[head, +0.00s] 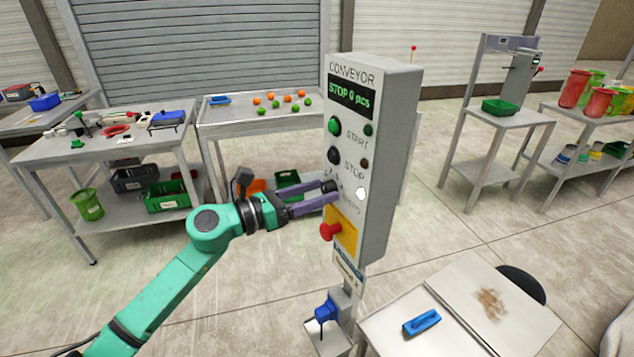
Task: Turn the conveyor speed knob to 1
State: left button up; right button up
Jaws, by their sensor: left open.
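The grey conveyor control box (390,150) stands on a post in the middle of the head view. Its display (352,98) reads "STOP 0 pcs". A green start button (334,125) and a black stop button (334,155) sit below the display. The dark speed knob (329,187) is under the stop button, and my gripper partly hides it. My left gripper (331,193) is open, with its purple fingers at the knob; I cannot tell whether they touch it. The knob's setting is too small to read. My right gripper is not in view.
A red emergency button (330,231) on a yellow plate sits just below the knob. A blue device (326,310) is low on the post. A table (385,335) with a blue brush (421,321) stands at the front right. Workbenches stand behind; open floor lies between.

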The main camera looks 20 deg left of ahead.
pick_arm(q)
jog(key=shift+c, duration=0.6)
grip_shut()
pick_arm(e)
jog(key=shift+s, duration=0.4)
